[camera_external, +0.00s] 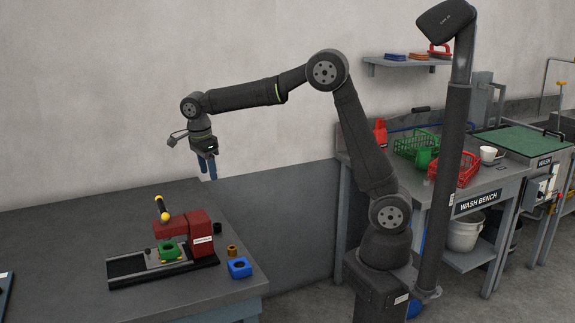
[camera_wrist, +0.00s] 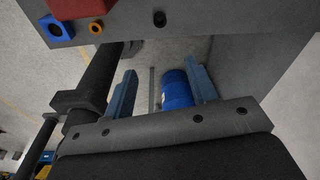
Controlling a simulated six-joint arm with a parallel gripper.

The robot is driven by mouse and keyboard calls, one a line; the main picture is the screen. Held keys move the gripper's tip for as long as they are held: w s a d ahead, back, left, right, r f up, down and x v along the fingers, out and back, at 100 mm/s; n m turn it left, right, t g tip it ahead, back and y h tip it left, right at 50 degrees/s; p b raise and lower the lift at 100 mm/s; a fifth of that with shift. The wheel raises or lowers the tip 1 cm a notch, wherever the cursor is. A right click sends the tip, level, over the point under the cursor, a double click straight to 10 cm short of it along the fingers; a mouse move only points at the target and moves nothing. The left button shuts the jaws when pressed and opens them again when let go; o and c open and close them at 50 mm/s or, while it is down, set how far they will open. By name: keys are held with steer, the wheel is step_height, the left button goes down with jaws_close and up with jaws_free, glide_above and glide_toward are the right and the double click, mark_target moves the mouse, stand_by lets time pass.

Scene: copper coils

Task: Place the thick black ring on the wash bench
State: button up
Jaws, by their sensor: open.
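A small thick black round piece (camera_external: 217,229), which looks like the black ring, stands on the dark table (camera_external: 60,235) beside the red press. It also shows near the table edge in the wrist view (camera_wrist: 159,19); its hole is hard to make out. My gripper (camera_external: 208,170) is open and empty, high above the table's back edge and well above the ring, apart from it. In the wrist view its two blue fingers (camera_wrist: 162,92) are spread with nothing held between them. The wash bench (camera_external: 480,201) stands at the right, beyond my base.
A red press (camera_external: 195,232) with a green piece (camera_external: 170,250) stands on the table. A copper ring (camera_external: 232,251) and a blue block (camera_external: 239,268) are near the black ring. Green (camera_external: 416,145) and red (camera_external: 455,168) crates and a white mug (camera_external: 490,155) occupy the wash bench.

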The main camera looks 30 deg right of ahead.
glide_above(217, 225)
step_height(217, 225, down, 14)
steer(key=shift+f, duration=0.25)
step_height(217, 225, down, 5)
steer(key=shift+a+f, duration=0.1)
jaws_close()
steer(key=shift+r, duration=0.2)
